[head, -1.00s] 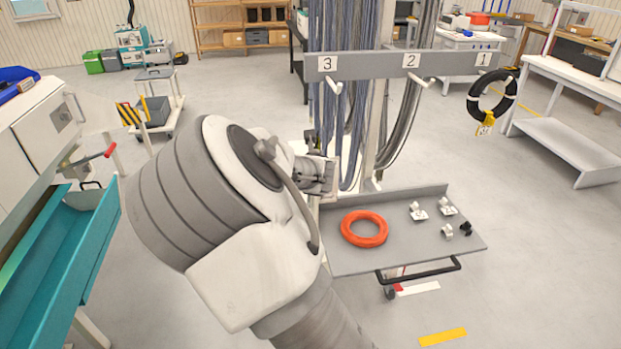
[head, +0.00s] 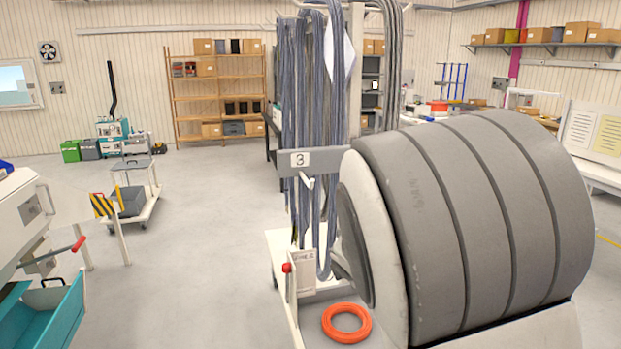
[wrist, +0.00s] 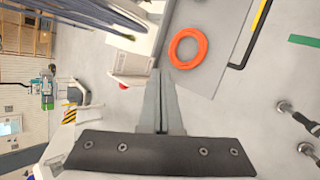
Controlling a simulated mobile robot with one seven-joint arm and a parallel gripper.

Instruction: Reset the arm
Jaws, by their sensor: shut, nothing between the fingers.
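In the wrist view my gripper (wrist: 160,75) has its two fingers together with nothing between them. In the head view my own large grey and white arm fills the right middle, and the gripper is hidden behind it. An orange cable ring (head: 347,323) lies on the grey tray (head: 309,339) of the cable rack, below peg sign 3 (head: 300,160). The ring also shows in the wrist view (wrist: 204,47), beyond the fingertips and to their right, apart from them. My arm hides signs 2 and 1 and most of the tray.
Grey cables (head: 303,110) hang on the rack. A white cart (head: 132,208) and a yellow-black striped barrier (head: 104,206) stand at the left. A teal drawer (head: 50,315) juts out at lower left. The floor between there and the rack is clear.

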